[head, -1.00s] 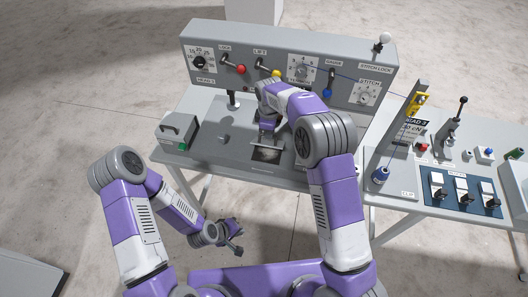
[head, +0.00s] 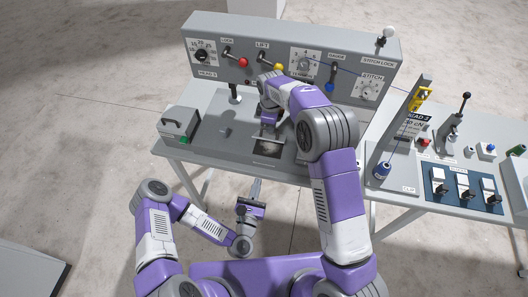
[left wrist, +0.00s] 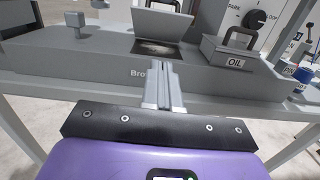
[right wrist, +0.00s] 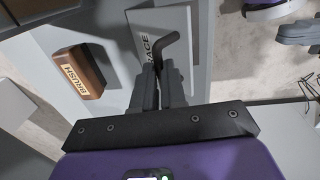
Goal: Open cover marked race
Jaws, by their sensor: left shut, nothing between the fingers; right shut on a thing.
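The grey cover marked RACE (right wrist: 168,35) stands tilted up on the machine table. My right gripper (right wrist: 155,72) is shut on its black bent handle (right wrist: 172,48). In the left wrist view the raised cover (left wrist: 160,23) shows behind an uncovered opening (left wrist: 155,47) with a dark interior. In the head view the opening (head: 268,149) lies below my right gripper (head: 268,127), whose fingers are partly hidden. My left gripper (head: 257,183) is shut and empty, in front of the table's front edge. Its fingers (left wrist: 162,67) point towards the opening.
A box marked OIL (left wrist: 232,62) with a handled lid stands right of the opening. A brown block marked BRUSH (right wrist: 82,76) lies near the cover. A grey box (head: 178,128) stands at the table's left. The control panel (head: 270,85) rises behind. Floor space is free left of the table.

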